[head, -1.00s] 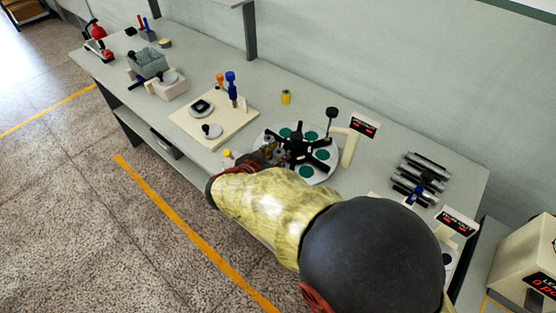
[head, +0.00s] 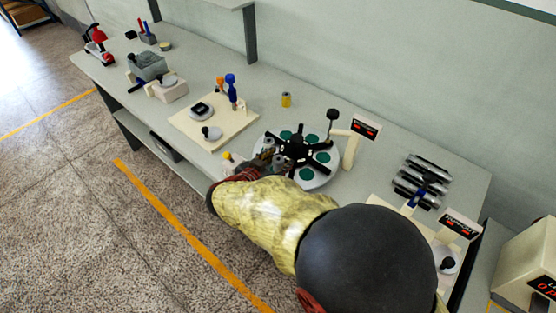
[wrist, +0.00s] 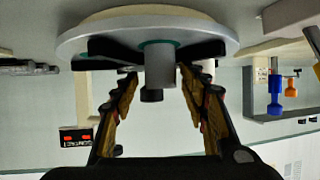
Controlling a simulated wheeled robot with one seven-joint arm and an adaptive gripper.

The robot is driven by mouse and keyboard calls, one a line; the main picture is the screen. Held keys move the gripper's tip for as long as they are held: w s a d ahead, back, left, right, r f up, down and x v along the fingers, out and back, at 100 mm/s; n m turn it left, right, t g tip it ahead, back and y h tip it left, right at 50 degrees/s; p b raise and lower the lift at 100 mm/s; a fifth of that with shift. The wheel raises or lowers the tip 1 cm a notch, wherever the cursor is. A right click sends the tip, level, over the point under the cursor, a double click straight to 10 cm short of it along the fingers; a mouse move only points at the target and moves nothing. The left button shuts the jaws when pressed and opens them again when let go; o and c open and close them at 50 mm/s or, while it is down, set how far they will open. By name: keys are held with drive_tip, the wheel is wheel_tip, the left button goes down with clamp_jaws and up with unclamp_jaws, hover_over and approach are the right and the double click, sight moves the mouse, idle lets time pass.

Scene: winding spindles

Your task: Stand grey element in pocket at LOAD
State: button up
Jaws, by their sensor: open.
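The grey element (wrist: 160,66) is a plain cylinder in the upside-down wrist view. It stands upright on a green pocket (wrist: 150,44) at the near edge of the round turntable (wrist: 210,36). In the head view the grey element (head: 268,145) shows small at the turntable's left edge, partly crowded by my gripper (head: 264,163). My gripper (wrist: 158,76) is open, with one finger on either side of the element and visible gaps between. The pocket's floor under the element is mostly hidden. I cannot read a LOAD mark.
A black star-shaped spider (head: 300,149) covers the turntable, with several green pockets between its arms. A post with a sign (head: 365,127) and a black-knobbed lever (head: 332,114) stand behind. A cream board (head: 212,124) lies left; dark rods (head: 421,180) lie right.

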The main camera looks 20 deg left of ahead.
drive_tip(key=shift+r, duration=0.15)
drive_tip(key=p+v, duration=0.5)
drive_tip(key=v, duration=0.7)
drive_tip(key=shift+w+r, duration=0.1)
